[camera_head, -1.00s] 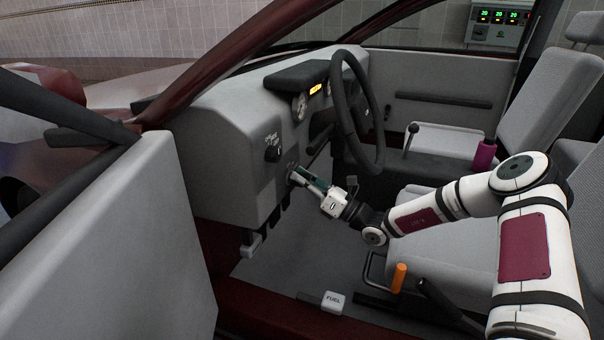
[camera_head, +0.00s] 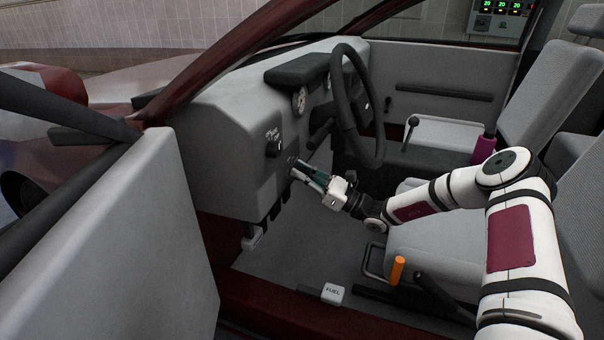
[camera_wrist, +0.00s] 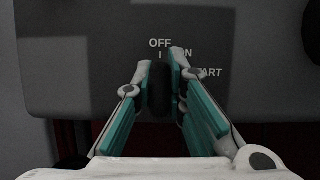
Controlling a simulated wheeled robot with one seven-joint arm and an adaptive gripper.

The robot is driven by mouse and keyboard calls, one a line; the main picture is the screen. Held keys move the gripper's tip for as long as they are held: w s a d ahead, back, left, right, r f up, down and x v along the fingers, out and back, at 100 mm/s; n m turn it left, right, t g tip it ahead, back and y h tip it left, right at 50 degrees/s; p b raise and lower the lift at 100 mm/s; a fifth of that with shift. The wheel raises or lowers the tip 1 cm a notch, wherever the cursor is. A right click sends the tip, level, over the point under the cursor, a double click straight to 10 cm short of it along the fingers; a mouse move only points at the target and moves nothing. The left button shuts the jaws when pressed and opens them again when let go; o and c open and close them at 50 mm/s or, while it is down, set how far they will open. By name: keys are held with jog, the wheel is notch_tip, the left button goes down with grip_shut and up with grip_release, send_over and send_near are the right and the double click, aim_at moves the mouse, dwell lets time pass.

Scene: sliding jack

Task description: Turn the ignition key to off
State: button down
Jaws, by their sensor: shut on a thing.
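The ignition key (camera_wrist: 160,90) shows in the wrist view as a dark upright grip under the OFF label (camera_wrist: 160,43), with its top near the small mark below OFF. The ON and START labels are partly covered by the right finger. My gripper (camera_wrist: 161,64) is shut on the key, with a teal-lined finger on each side of it. In the head view my gripper (camera_head: 296,170) reaches the lower dashboard left of the steering wheel; the key is hidden there by the fingers.
The steering wheel (camera_head: 357,105) stands just above and right of my gripper. A dark knob (camera_head: 273,149) sits on the dash to the left. The open door (camera_head: 110,235) fills the left. A lever with an orange grip (camera_head: 397,270) is beside the seat.

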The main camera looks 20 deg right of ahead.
jog(key=c, duration=1.6)
grip_release()
jog(key=v, duration=1.2)
